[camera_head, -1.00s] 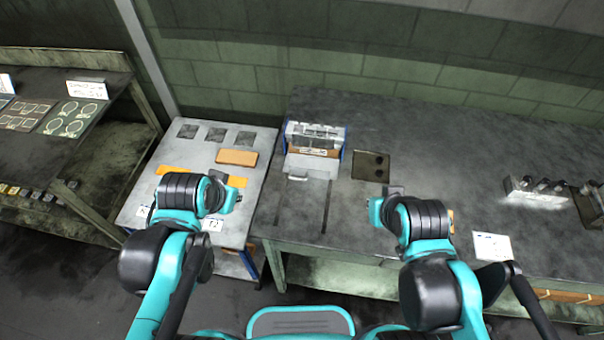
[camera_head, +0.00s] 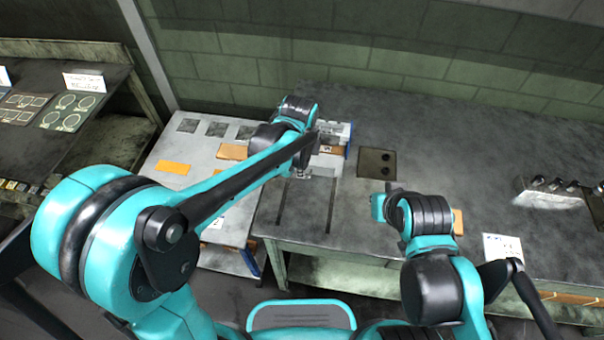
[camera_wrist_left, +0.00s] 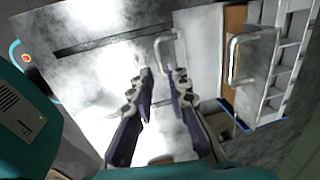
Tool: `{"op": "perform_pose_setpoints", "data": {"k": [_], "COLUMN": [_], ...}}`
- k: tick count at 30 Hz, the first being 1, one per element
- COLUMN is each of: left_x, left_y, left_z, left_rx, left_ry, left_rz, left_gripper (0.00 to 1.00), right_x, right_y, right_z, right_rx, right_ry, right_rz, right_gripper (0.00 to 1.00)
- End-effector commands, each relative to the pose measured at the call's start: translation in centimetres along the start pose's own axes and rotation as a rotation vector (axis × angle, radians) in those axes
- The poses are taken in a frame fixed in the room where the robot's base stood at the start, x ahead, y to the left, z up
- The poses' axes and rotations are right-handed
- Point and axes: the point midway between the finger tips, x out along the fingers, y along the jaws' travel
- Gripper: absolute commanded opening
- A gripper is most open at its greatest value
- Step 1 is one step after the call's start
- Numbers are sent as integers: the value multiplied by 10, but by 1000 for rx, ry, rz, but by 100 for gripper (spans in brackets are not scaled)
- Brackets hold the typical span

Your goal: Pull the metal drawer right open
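The metal drawer is a pale flat-topped piece (camera_head: 323,171) sticking out toward me from a small drawer unit (camera_head: 338,130). My left arm hides part of both. In the left wrist view the drawer's top (camera_wrist_left: 200,48) is bright grey, with a bar handle (camera_wrist_left: 178,48) at its front edge. My left gripper (camera_wrist_left: 162,74) is open, its two fingers apart and empty. The handle lies just beyond the fingertips, roughly in line with the gap, and does not look held. My right gripper (camera_head: 388,192) hangs over the bench's front; its fingers are unclear.
A dark plate with two holes (camera_head: 376,163) lies right of the unit. The side table (camera_head: 165,190) stands left. The bench middle (camera_head: 450,150) is mostly clear.

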Motion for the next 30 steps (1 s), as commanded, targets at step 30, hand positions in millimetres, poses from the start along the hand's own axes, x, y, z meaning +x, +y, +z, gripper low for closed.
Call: {"op": "perform_pose_setpoints", "data": {"k": [30], "left_x": [40], "left_y": [0], "left_z": [0], "left_rx": [-2], "left_ry": [0], "left_rz": [-1], "left_gripper": [0], "right_x": [13], "right_y": [0], "right_z": [9], "right_rx": [0], "right_ry": [0], "right_rz": [0], "right_gripper": [0]}}
